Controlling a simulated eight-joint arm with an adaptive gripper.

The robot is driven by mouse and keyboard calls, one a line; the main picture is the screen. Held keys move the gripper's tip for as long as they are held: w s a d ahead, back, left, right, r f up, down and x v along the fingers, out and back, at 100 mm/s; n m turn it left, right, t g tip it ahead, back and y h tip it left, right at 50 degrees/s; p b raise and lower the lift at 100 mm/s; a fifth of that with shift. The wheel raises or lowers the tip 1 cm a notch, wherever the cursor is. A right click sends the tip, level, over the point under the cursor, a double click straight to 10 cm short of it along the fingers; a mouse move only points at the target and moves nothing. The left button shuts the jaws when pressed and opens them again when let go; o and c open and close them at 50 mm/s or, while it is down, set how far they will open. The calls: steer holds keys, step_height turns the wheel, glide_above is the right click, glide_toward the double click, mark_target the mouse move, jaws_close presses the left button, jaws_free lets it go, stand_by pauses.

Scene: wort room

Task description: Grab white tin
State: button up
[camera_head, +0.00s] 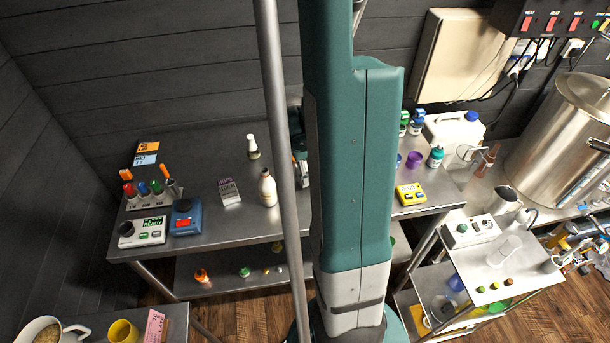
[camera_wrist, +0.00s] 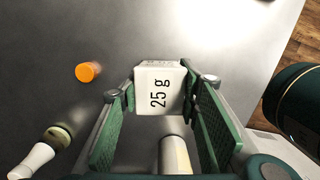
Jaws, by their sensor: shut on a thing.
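The white tin (camera_wrist: 158,92) is a small white block-like container marked "25 g" in the wrist view. My gripper (camera_wrist: 157,96) is shut on it, with one green-padded finger against each side near the tips. The grey table top (camera_wrist: 60,30) lies beyond the tin. I cannot tell whether the tin touches it. In the head view the tin and my fingertips are hidden behind my large teal arm.
In the wrist view an orange cylinder (camera_wrist: 88,71) and a white-tipped bottle (camera_wrist: 38,158) are left of my fingers. In the head view a white bottle (camera_head: 267,190), a grey-purple box (camera_head: 229,192) and a blue device (camera_head: 185,217) stand on the left table. Its middle front is mostly clear.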

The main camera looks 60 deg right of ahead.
steer(key=shift+r+p, duration=0.35)
steer(key=shift+r, duration=3.8)
